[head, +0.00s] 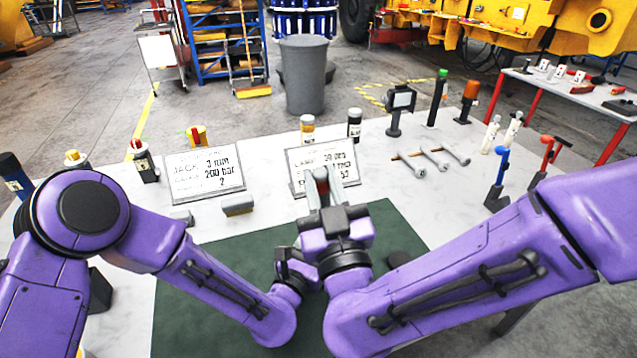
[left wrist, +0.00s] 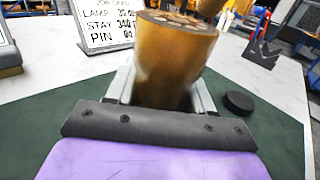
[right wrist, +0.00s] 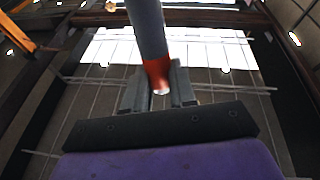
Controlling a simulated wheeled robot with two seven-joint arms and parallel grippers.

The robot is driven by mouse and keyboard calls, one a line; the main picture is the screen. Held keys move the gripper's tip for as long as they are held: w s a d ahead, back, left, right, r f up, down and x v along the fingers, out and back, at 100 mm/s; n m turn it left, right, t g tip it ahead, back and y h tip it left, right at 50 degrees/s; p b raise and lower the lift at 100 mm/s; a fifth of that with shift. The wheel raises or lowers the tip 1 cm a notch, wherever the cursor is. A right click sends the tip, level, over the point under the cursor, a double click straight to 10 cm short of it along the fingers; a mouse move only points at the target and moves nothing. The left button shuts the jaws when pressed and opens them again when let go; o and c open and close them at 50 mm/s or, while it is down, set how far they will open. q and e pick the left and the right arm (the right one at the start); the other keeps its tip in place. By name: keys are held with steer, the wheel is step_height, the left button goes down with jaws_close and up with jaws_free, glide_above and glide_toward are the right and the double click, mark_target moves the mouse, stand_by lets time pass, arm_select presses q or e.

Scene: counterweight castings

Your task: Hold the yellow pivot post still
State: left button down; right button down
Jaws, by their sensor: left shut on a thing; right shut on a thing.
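The yellow pivot post (left wrist: 172,65) shows in the left wrist view as a thick, brownish-yellow upright cylinder. My left gripper (left wrist: 162,90) is shut on it, with one grey finger at each side. In the head view the post and left fingers are hidden behind my right gripper and arms. My right gripper (head: 325,183) points up in the middle of the head view. In the right wrist view it is shut on a grey rod (right wrist: 147,30) with a red-orange end (right wrist: 157,73). The rod's far end leaves the picture.
A black disc (head: 398,259) lies on the green mat (head: 225,262). Two lettered cards, left (head: 205,174) and right (head: 350,160), stand behind. Grey tools (head: 432,158) lie right; a blue-topped tool (head: 498,180) stands nearby. A brownish piece (left wrist: 209,7) shows above the post.

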steer(key=a, duration=0.6)
arm_select(q)
steer(key=shift+a, duration=0.1)
arm_select(e)
steer(key=shift+w+d+f, duration=0.1)
steer(key=shift+w+d, duration=0.1)
steer(key=shift+d, duration=0.9)
steer(key=shift+w+d+f, duration=0.1)
steer(key=shift+w+d, duration=0.05)
steer(key=shift+d, duration=0.95)
steer(key=shift+w+d+f, duration=0.1)
steer(key=shift+w+d, duration=0.1)
steer(key=shift+d, duration=0.9)
steer(key=shift+s+a, duration=0.65)
steer(key=shift+a, duration=2.3)
step_height(320, 180, up, 8)
steer(key=shift+r, duration=0.15)
steer(key=shift+a, duration=0.1)
